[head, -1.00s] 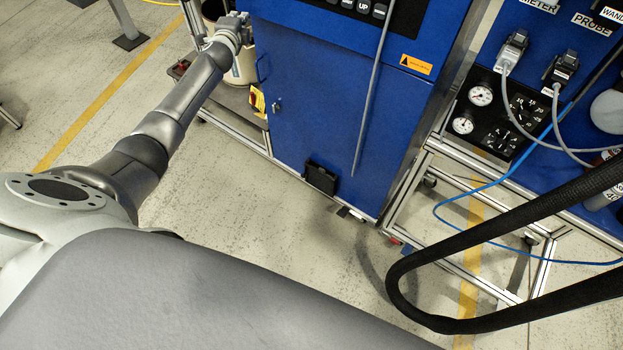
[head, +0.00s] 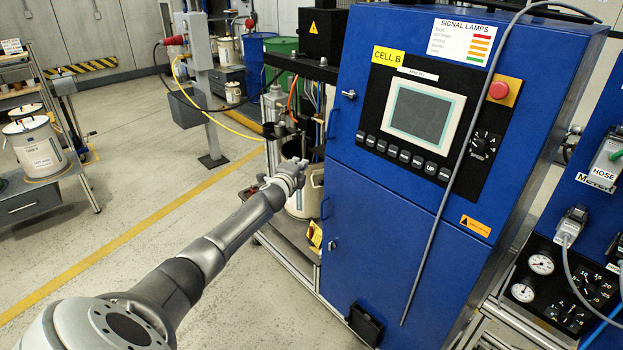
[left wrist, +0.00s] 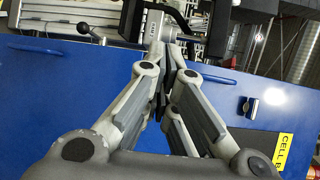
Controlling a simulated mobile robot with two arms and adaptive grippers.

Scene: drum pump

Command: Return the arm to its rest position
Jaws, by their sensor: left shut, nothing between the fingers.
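My left arm reaches from the lower left of the head view towards the blue control cabinet (head: 370,220). My left gripper (head: 292,135) is at the cabinet's left side, in front of the drum pump frame. I cannot tell from these views whether the fingers touch anything. My right gripper is in neither view.
The cabinet carries a screen (head: 423,113), a row of buttons and a red stop button (head: 499,90). A white drum (head: 306,195) stands beside the gripper. A gauge panel (head: 560,285) is at the right. The floor at left is mostly clear.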

